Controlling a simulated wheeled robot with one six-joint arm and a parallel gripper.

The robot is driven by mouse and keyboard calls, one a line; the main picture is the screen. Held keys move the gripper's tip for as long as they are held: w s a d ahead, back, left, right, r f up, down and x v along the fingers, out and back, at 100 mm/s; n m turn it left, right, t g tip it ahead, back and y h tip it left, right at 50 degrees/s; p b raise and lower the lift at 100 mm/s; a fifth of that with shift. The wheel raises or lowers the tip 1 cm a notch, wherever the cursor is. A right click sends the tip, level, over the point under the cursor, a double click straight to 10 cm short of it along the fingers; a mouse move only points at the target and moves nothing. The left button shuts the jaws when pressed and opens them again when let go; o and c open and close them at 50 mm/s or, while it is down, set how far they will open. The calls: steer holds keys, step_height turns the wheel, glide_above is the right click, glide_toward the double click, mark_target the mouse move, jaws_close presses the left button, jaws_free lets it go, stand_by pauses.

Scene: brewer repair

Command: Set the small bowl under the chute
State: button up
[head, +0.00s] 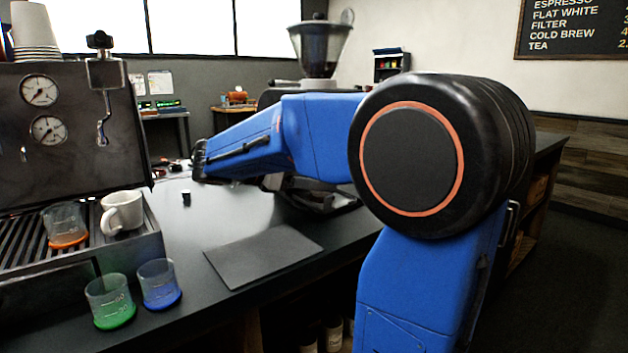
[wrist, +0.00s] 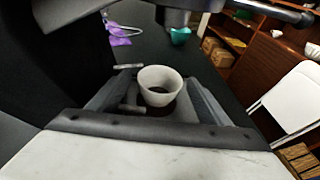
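The small bowl (wrist: 160,86) is white and upright in the wrist view, with its opening facing up and a dark area inside. My gripper (wrist: 163,92) has one finger on each side of the bowl, and both appear to meet its sides. A dark round spout (wrist: 177,14), which looks like the chute, hangs at the top of the wrist view, beyond the bowl. In the head view the grinder with its clear hopper (head: 319,48) stands behind my blue arm. The bowl, the chute and my fingers are hidden there.
A teal cup (wrist: 180,36) and purple pieces (wrist: 118,32) lie farther along the counter. The brewer (head: 70,130) stands at left with a white mug (head: 122,212) and an orange-based glass (head: 64,225). Green (head: 110,302) and blue (head: 159,284) glasses stand near a dark mat (head: 262,254).

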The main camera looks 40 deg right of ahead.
steer(key=shift+r, duration=0.1)
steer(key=shift+a+r, duration=0.15)
steer(key=shift+a, duration=0.05)
steer(key=v, duration=1.1)
steer(key=shift+a, duration=0.3)
steer(key=shift+r, duration=0.1)
